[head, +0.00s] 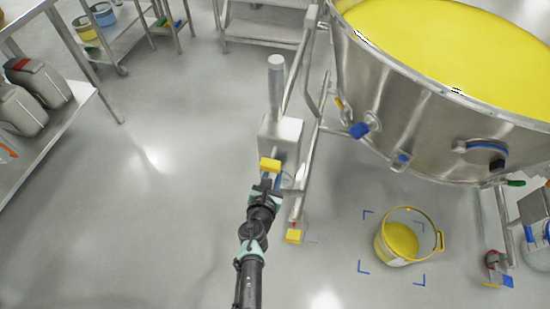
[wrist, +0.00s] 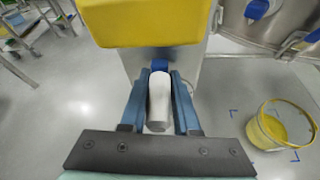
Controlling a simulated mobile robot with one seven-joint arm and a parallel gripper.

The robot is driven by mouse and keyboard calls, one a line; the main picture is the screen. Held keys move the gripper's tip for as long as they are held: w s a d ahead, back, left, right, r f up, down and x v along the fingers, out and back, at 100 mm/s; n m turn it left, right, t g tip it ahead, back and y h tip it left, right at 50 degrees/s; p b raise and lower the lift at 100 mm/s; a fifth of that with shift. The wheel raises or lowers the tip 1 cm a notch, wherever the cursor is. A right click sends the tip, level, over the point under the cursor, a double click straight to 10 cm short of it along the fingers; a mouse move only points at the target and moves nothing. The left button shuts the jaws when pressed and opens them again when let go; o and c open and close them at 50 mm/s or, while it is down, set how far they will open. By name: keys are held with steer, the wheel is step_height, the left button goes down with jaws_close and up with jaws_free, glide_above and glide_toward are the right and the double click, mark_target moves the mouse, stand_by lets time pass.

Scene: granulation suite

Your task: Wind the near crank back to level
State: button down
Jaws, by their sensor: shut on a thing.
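The near crank is mostly hidden at my gripper (head: 270,182). In the wrist view its pale grip (wrist: 159,98) lies between the two blue fingers of my gripper (wrist: 159,105), which are shut on it. A yellow block (head: 269,164) sits just beyond the fingertips on the grey gearbox (head: 283,133); it fills the top of the wrist view (wrist: 150,22). I cannot tell the crank arm's exact angle. The large steel bowl (head: 420,115), full of yellow material, hangs in the frame at the right.
A yellow bucket (head: 380,250) with yellow contents stands on the floor inside blue corner marks, right of my arm. A shelf (head: 60,130) with grey canisters (head: 40,80) is at the left. The floor between shelf and gearbox is clear.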

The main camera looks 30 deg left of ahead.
steer(key=shift+s+a+r, duration=0.1)
steer(key=shift+s+a, duration=0.05)
steer(key=shift+a, duration=0.3)
steer(key=c, duration=0.8)
jaws_free()
steer(key=shift+o, duration=0.6)
steer(key=shift+d, duration=0.2)
steer(key=p+v, duration=0.5)
steer(key=v, duration=0.7)
steer(key=shift+s+d, duration=0.2)
steer(key=shift+s, duration=0.15)
